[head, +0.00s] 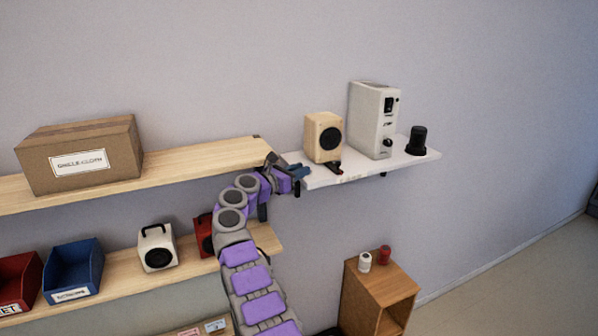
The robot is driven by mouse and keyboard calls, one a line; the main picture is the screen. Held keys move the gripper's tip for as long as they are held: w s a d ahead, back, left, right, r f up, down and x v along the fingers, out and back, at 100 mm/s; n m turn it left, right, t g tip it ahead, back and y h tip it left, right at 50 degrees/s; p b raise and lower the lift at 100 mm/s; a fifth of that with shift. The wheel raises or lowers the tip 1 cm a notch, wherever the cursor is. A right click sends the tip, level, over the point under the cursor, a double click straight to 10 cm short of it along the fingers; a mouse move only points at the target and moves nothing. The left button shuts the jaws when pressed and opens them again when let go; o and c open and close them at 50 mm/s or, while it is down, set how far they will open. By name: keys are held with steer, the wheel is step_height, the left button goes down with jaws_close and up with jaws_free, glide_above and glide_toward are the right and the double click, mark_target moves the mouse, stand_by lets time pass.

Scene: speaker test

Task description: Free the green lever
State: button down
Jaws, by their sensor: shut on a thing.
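I cannot make out a green lever in the head view. My gripper (297,172) is at the left end of the white shelf (408,160), by the end of the upper wooden shelf (215,160). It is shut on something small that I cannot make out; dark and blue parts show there. A small black piece with a bit of red (333,168) lies on the white shelf just right of my gripper, in front of a light wooden speaker (323,137). A tall white unit with black controls (373,120) and a black cylinder (416,140) stand further right.
A cardboard box (80,155) stands on the upper wooden shelf. The lower wooden shelf (120,282) holds a white speaker (157,248), a red speaker (204,235) partly behind my arm, and blue (72,270) and red bins (18,283). A wooden cabinet (378,295) stands below.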

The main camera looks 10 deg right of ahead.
steer(key=c, duration=1.3)
jaws_free()
steer(key=shift+w+a+r, duration=0.1)
steer(key=shift+a, duration=0.05)
steer(key=shift+o, duration=1)
steer(key=shift+w+a, duration=0.1)
steer(key=shift+a, duration=0.05)
steer(key=shift+a, duration=0.1)
steer(key=b+v, duration=0.5)
steer(key=v, duration=1.2)
steer(key=shift+a+b, duration=0.15)
steer(key=shift+b, duration=0.15)
steer(key=shift+s+f, duration=0.2)
